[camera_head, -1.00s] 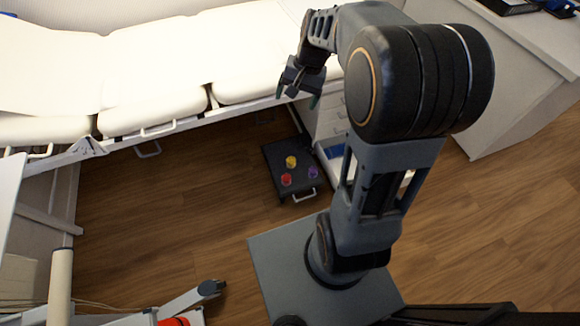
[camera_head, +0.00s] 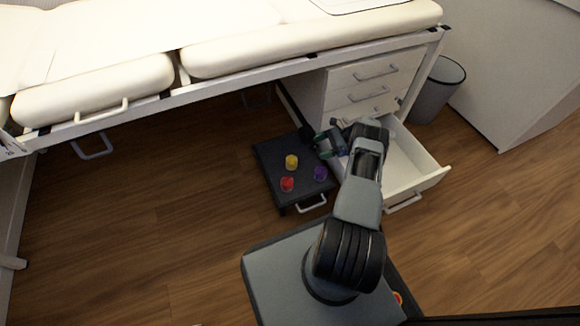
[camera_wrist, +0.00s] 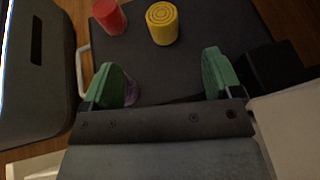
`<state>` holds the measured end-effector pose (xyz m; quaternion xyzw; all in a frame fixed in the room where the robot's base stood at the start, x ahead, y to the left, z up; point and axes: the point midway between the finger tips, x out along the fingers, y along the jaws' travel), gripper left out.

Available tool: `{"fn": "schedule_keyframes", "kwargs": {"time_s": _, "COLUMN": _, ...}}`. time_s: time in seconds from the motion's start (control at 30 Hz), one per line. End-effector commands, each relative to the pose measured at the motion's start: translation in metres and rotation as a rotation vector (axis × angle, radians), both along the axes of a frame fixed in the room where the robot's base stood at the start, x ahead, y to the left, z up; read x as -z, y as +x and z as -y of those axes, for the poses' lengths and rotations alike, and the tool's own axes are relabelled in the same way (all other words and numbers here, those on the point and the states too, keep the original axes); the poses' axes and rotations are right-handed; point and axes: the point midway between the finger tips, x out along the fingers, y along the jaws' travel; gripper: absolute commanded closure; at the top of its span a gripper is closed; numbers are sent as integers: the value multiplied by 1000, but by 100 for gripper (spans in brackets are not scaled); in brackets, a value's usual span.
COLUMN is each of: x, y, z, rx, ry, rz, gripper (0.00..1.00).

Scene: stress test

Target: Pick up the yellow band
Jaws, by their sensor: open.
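The yellow band (camera_head: 292,162) is a small upright cylinder on a dark low platform (camera_head: 268,158). In the wrist view the yellow band (camera_wrist: 162,24) shows a ringed top, at the upper middle beyond my fingertips. My gripper (camera_head: 328,147) is at the platform's right side in the head view, apart from the yellow band. In the wrist view my gripper (camera_wrist: 164,80) has its two green fingers spread, with nothing held between them.
A red cylinder (camera_head: 287,184) and a purple one (camera_head: 320,173) stand on the same platform. In the wrist view the purple one (camera_wrist: 131,92) is mostly hidden behind the left finger. An open white drawer (camera_head: 422,172) lies to the right, near my arm. A bin (camera_head: 438,88) stands behind.

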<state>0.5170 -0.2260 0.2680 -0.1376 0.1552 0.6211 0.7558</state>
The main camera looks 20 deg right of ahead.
Motion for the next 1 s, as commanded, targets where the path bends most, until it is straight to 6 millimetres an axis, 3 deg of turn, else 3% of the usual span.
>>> {"fn": "schedule_keyframes", "kwargs": {"time_s": 0.1, "x": 19, "y": -2, "z": -6, "rx": 16, "ry": 24, "rz": -9, "gripper": 16}}
{"fn": "schedule_keyframes", "kwargs": {"time_s": 0.4, "x": 41, "y": 7, "z": -53, "rx": 17, "ry": 30, "rz": -12, "gripper": 16}}
{"fn": "schedule_keyframes", "kwargs": {"time_s": 0.83, "x": 55, "y": 14, "z": -84, "rx": 20, "ry": 28, "rz": -10, "gripper": 16}}
{"fn": "schedule_keyframes", "kwargs": {"time_s": 1.0, "x": 64, "y": 19, "z": -105, "rx": 19, "ry": 29, "rz": -12, "gripper": 16}}
